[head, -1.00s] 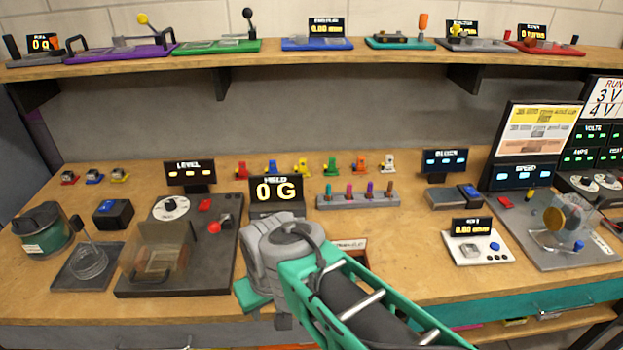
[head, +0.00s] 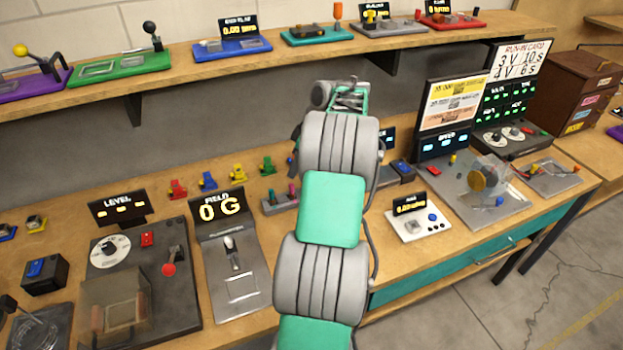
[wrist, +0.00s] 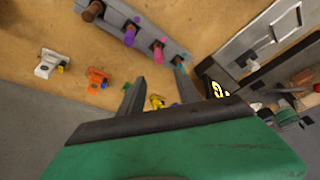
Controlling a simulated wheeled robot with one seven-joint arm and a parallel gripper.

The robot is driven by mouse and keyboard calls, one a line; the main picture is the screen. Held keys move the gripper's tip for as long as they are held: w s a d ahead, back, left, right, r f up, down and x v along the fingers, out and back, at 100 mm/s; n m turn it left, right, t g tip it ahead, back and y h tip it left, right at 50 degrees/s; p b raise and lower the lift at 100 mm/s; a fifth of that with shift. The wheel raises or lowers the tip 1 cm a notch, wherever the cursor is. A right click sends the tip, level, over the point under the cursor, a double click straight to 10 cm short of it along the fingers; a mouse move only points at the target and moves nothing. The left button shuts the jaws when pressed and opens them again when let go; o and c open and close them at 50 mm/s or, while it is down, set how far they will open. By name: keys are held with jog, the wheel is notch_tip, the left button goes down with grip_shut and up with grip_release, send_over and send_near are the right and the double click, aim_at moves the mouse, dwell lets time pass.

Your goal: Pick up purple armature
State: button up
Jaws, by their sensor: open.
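The purple armature (wrist: 131,33) stands in a grey rack (wrist: 168,38) in the wrist view, between a brown armature (wrist: 92,12) and a pink one (wrist: 158,50). A teal armature (wrist: 179,65) is at the rack's near end. My gripper (wrist: 159,88) is open and empty, its two dark fingers apart. The fingertips are nearest the teal and pink ones in the picture, and the purple one lies beyond them to the upper left. In the head view my arm hides the purple armature and most of the rack (head: 272,206); the fingers are hidden too.
Small coloured parts line the bench back, including a yellow one (head: 238,170) and, in the wrist view, an orange one (wrist: 98,79) and a white one (wrist: 50,63). The field unit (head: 230,260) stands left of my arm. A shelf (head: 280,70) overhangs the bench.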

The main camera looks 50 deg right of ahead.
jog(key=s+d+f, duration=0.2)
jog(key=s+d, duration=0.3)
jog(key=d, duration=0.1)
jog(key=shift+n, duration=0.3)
jog(key=x, duration=0.2)
jog(key=p+x, duration=0.1)
jog(key=x, duration=0.4)
jog(key=shift+w+a+f+p, duration=0.15)
jog(key=shift+w+a+p, duration=0.05)
jog(key=shift+w+p, duration=0.2)
grip_shut()
